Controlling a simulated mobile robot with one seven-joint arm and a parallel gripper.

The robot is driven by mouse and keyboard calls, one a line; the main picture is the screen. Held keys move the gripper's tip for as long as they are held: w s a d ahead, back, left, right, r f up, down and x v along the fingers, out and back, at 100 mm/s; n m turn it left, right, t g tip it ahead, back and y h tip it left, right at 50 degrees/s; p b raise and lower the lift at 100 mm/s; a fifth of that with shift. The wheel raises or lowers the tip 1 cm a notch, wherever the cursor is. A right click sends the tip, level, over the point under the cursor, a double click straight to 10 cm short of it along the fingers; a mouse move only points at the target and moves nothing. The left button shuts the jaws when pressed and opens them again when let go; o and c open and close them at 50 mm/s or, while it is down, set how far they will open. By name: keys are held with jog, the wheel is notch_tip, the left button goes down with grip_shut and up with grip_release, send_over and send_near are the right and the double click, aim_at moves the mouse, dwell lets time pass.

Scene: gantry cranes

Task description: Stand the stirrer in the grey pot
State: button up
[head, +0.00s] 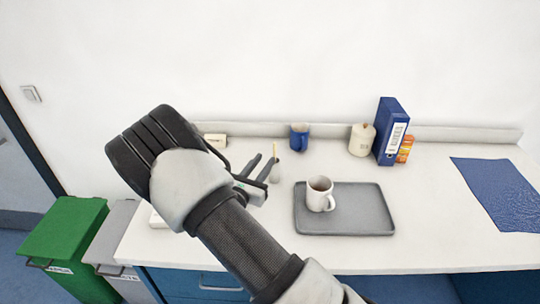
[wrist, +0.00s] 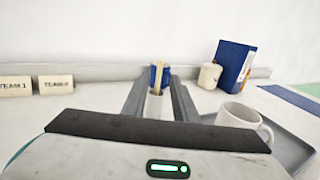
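In the wrist view my gripper (wrist: 160,82) shows a clear gap and neither finger visibly grips the stirrer. The stirrer's lower end is hidden.
Behind are a blue mug (head: 299,138), a cream jar (head: 362,139) and a blue binder (head: 390,128). Name signs (wrist: 56,83) stand at the left. The worktop's front is partly clear.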

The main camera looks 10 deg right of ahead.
jog(key=s+d+r+m+g, duration=0.6)
jog(key=s+d+m, duration=0.1)
jog(key=s+m, duration=0.2)
jog(key=s+d+r+m+g, duration=0.5)
jog(key=s+d+m+g, duration=0.25)
jog(key=s, duration=0.25)
jog(key=s+a+r+m+t+y, duration=0.2)
jog(key=s+a+r+m+y, duration=0.2)
jog(key=s+m+y, duration=0.1)
jog(key=s+a+r+m+t+y, duration=0.2)
jog(key=s+a+r+m+y, duration=0.3)
jog(key=s+m, duration=0.2)
jog(key=shift+s+a+r+m, duration=0.2)
jog(key=shift+s+r+m, duration=0.15)
jog(key=shift+s, duration=0.85)
